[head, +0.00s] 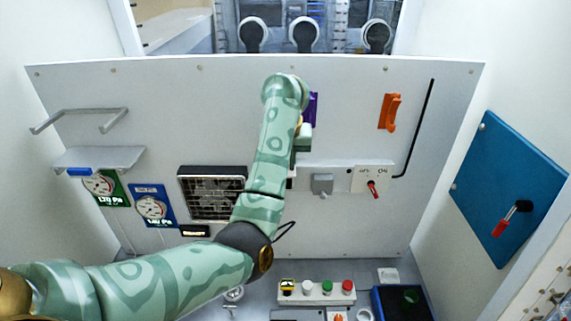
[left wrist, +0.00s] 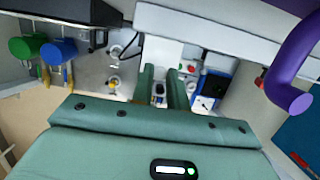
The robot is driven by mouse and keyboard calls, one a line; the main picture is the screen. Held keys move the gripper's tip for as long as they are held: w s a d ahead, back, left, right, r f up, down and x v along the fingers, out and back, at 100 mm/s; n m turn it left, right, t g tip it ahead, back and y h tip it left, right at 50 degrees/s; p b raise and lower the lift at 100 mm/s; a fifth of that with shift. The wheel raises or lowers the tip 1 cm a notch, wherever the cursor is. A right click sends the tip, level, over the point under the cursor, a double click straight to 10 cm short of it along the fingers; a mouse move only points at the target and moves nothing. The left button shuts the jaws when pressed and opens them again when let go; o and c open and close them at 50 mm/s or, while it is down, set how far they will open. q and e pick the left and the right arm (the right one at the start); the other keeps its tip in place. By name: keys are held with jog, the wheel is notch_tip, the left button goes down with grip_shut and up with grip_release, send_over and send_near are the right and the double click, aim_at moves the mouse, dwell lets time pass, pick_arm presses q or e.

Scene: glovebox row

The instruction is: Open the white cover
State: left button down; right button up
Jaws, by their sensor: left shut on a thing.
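My left gripper (head: 303,143) is up against the back wall panel, with my arm hiding much of that area in the head view. In the left wrist view its two green fingers (left wrist: 161,88) stand a small gap apart. A white piece (left wrist: 160,50), which looks like part of the white cover, shows at the fingertips, and the fingers are shut on it. The rest of the cover is hard to tell from the white panel. My right gripper is not in view.
A purple handle (left wrist: 292,75) is close beside my gripper. An orange handle (head: 390,111) and an OFF/ON switch (head: 373,185) are to the right. A fan grille (head: 211,192) is left of my forearm. Coloured buttons (head: 318,291) sit below.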

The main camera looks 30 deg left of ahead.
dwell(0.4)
pick_arm(q)
jog(key=c, duration=1.4)
grip_release()
jog(key=shift+f, duration=0.1)
jog(key=shift+w, duration=0.1)
